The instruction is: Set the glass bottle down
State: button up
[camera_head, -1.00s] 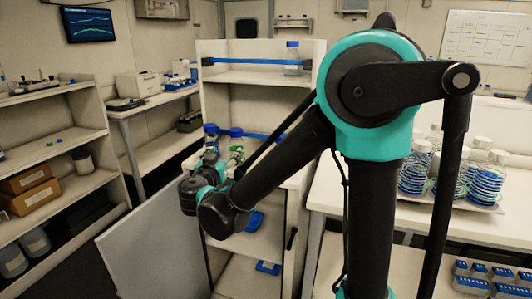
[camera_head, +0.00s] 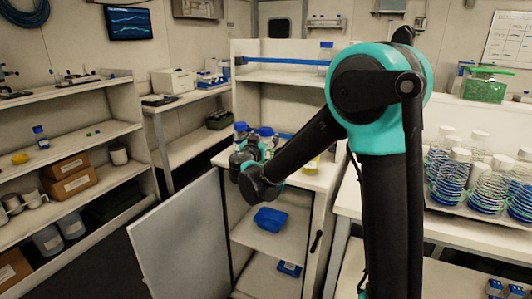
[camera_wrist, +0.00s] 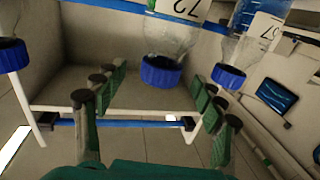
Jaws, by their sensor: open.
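A glass bottle labelled 72 (camera_wrist: 180,38), with a blue cap, shows upside down in the wrist view, upright on the cabinet's middle shelf. My gripper (camera_wrist: 158,80) is open, its green-padded fingers wide apart, with the blue cap in the gap beyond the fingertips. I cannot tell whether the fingers touch it. A second blue-capped bottle, labelled 67 (camera_wrist: 250,45), is just right of it. A third blue cap (camera_wrist: 12,55) is at the left edge. In the head view, blue-capped bottles (camera_head: 265,132) show behind my gripper (camera_head: 256,150), which is partly hidden by my arm.
The cabinet's door (camera_head: 185,240) stands open at the front left. A blue bin (camera_head: 270,219) is on the shelf below. A blue rail (camera_head: 285,61) crosses the upper shelf. A white bench (camera_head: 450,225) with several bottles is to the right.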

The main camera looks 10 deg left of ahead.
jog(key=w, duration=0.4)
jog(key=shift+w+d, duration=0.25)
jog(key=shift+w, duration=0.1)
grip_shut()
